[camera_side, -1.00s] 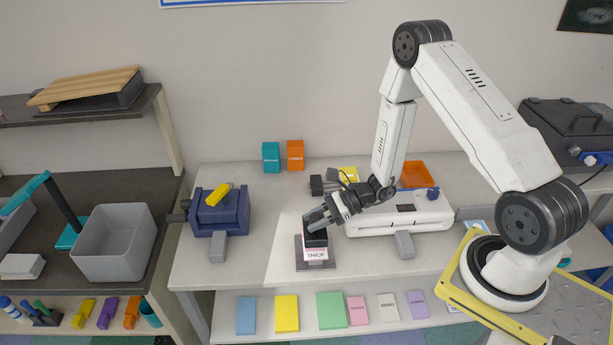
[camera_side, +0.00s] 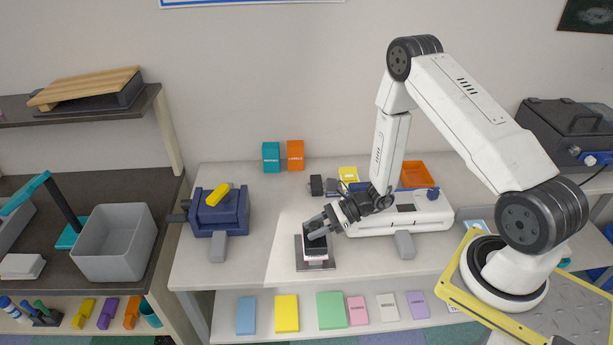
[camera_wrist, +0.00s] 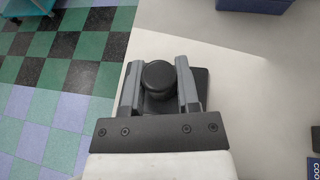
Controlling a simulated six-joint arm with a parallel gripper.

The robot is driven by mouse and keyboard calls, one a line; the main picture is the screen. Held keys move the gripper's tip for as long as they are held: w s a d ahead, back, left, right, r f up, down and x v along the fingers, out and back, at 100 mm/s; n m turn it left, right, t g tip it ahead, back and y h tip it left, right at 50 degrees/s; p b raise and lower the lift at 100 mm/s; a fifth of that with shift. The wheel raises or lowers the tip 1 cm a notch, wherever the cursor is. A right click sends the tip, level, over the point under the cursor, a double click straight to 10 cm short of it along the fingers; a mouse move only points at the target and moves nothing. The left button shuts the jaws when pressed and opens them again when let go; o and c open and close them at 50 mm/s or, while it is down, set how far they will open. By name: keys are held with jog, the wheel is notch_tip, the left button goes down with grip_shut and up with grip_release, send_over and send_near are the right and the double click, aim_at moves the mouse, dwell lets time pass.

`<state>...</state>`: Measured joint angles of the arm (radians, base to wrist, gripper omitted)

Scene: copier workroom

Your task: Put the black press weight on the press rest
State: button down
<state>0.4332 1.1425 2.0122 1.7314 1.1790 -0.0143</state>
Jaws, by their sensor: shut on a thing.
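The black press weight (camera_side: 316,250) has a round black knob, which shows in the wrist view (camera_wrist: 158,80) between the two grey fingers. My gripper (camera_side: 316,228) points down to the left and is shut on the weight's knob; the wrist view also shows its fingers (camera_wrist: 159,66). I cannot tell whether the weight touches the block, nor which piece is the press rest.
A dark blue device (camera_side: 231,213) with a yellow handle stands left of the weight. A white machine (camera_side: 430,212) is close on the right, with an orange tray (camera_side: 417,173) behind. Teal (camera_side: 271,157) and orange boxes (camera_side: 295,154) stand at the back.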

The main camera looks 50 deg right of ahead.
jog(key=shift+f, duration=0.3)
dwell(0.6)
jog(key=shift+c, duration=1.3)
grip_release()
jog(key=shift+o, duration=0.2)
jog(key=shift+o, duration=1.1)
jog(key=shift+d, duration=0.1)
jog(key=v, duration=0.7)
jog(key=shift+s+d, duration=0.2)
jog(key=shift+r, duration=0.15)
